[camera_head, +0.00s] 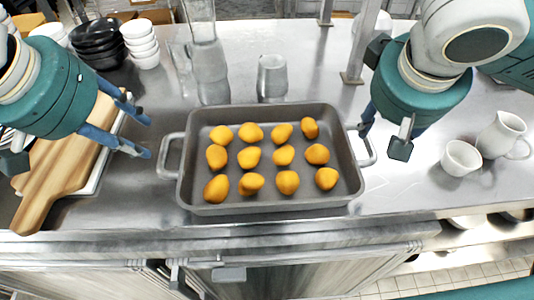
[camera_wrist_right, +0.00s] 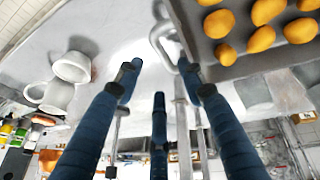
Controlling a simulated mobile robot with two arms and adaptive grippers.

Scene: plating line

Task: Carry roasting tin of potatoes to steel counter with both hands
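The grey roasting tin (camera_head: 270,207) sits on the steel counter (camera_head: 120,215), with several yellow potatoes (camera_head: 250,157) in rows inside. It has a loop handle at each end: the left handle (camera_head: 166,157) and the right handle (camera_head: 369,150). My left gripper (camera_head: 146,137) is open and empty, just left of the left handle and apart from it. My right gripper (camera_head: 382,135) is above and beside the right handle. In the right wrist view my right gripper (camera_wrist_right: 157,78) has its fingers spread, with the right handle (camera_wrist_right: 160,38) just beyond the fingertips.
A wooden board (camera_head: 58,178) lies under my left arm. Glasses (camera_head: 271,78) and a clear pitcher (camera_head: 209,70) stand behind the tin. Black bowls (camera_head: 96,42) and white bowls (camera_head: 141,40) are stacked at back left. A white cup (camera_head: 461,158) and jug (camera_head: 500,135) stand right.

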